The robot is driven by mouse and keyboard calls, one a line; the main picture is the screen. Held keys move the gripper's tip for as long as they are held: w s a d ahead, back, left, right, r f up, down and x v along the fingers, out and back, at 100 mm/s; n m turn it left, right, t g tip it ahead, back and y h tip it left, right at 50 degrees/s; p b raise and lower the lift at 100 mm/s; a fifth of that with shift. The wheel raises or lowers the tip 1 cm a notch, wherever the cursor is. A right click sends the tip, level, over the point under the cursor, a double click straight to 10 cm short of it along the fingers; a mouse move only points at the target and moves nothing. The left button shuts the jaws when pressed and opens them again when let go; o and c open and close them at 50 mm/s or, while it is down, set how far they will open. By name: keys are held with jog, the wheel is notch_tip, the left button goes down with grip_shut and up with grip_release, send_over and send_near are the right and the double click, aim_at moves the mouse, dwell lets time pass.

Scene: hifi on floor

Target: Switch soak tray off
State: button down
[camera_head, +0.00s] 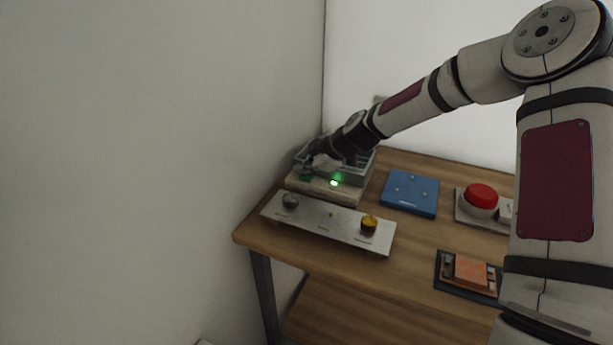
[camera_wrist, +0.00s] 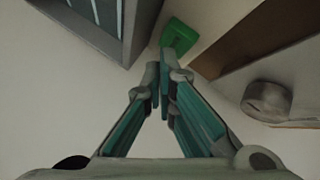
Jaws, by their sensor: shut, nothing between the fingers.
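The soak tray is a grey-green ribbed bin (camera_head: 357,172) on a cream base (camera_head: 318,187), at the back left of the table. A green light (camera_head: 334,183) glows on the front of the base. A small green switch (camera_head: 305,178) sits left of the light; it also shows in the wrist view (camera_wrist: 180,37), beside the corner of the grey bin (camera_wrist: 118,25). My gripper (camera_head: 318,166) is over the left front of the tray, partly hidden by my wrist. In the wrist view my gripper (camera_wrist: 163,66) is shut and empty, its tips close to the green switch. I cannot tell whether they touch it.
In front is a metal panel (camera_head: 325,221) with a grey knob (camera_head: 290,201) and a yellow knob (camera_head: 369,224). To the right are a blue plate (camera_head: 411,193), a red button (camera_head: 481,196) and an orange block (camera_head: 470,271). A wall stands close on the left.

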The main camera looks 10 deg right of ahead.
aim_at(305, 177)
jog(key=shift+f, duration=0.15)
dwell(0.5)
jog(key=shift+f, duration=0.35)
jog(key=shift+r, duration=0.5)
jog(key=shift+r+p, duration=1.2)
jog(key=shift+r, duration=1.8)
